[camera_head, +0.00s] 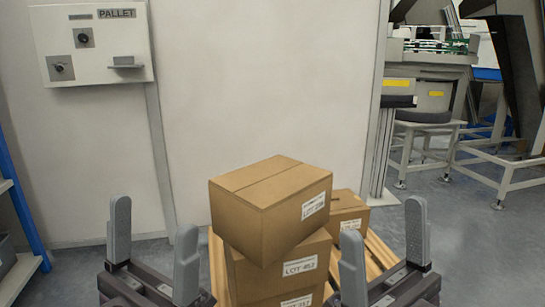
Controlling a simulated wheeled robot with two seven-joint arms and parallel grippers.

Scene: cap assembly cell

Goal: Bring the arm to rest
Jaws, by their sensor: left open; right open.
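My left gripper (153,250) is at the lower left, its two grey fingers upright and spread with nothing between them. My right gripper (384,250) is at the lower right, also open and empty. The two grippers stand apart on either side of a stack of cardboard boxes. The top box (268,206) sits slightly turned on a lower box (290,270) labelled LOT 457. Neither gripper visibly touches a box. The arms behind the grippers are mostly out of view.
A wooden pallet (217,265) carries the boxes, with another box (347,213) behind on the right. A PALLET panel (92,45) hangs on the pale wall. Blue shelving (22,210) stands at far left. A round machine on a metal stand (428,95) is at back right.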

